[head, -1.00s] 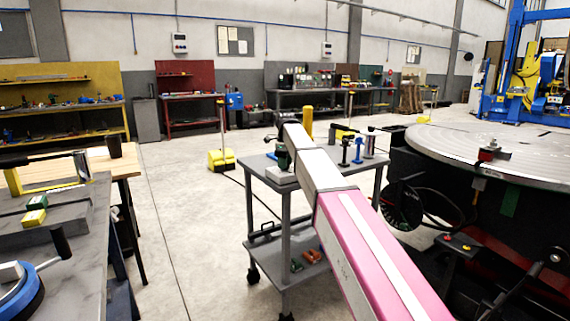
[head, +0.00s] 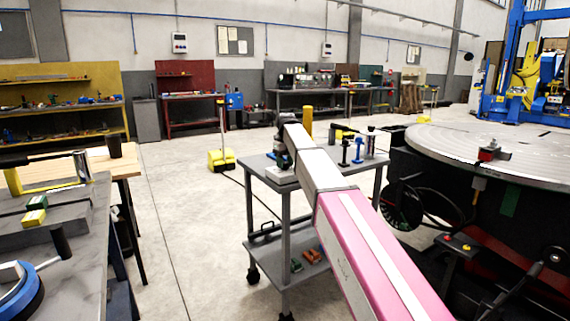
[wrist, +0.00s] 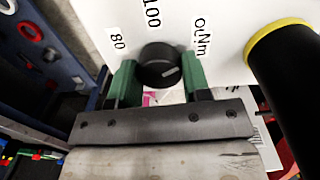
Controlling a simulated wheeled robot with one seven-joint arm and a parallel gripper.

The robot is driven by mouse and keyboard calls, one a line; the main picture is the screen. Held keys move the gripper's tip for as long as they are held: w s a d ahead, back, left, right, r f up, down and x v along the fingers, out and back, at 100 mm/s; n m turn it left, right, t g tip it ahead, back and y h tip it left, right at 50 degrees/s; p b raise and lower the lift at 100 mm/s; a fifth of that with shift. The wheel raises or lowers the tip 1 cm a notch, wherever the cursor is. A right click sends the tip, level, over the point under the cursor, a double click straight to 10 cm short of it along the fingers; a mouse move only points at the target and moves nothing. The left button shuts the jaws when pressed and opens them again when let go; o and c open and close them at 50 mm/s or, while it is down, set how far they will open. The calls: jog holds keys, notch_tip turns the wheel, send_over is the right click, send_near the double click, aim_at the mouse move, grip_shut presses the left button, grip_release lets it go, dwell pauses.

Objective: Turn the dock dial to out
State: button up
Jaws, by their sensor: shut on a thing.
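In the wrist view a round black dial (wrist: 156,62) with a short pale pointer mark sits on a white panel (wrist: 205,18). The mark points to the lower right. Printed labels around it read 80, 100 and one ending in Nm; I see no word "out". The green fingers of my gripper (wrist: 158,77) are shut on the dial, one on each side. In the head view my arm reaches over a grey cart (head: 262,163), and the fingers and dial cannot be made out there.
A black cylinder with a yellow ring (wrist: 286,70) stands close right of the dial.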

aim_at(286, 163)
jog(key=o, duration=0.9)
notch_tip(286, 163, up, 11)
jog(key=shift+w+d+f, duration=0.1)
jog(key=shift+d, duration=0.05)
dwell(0.5)
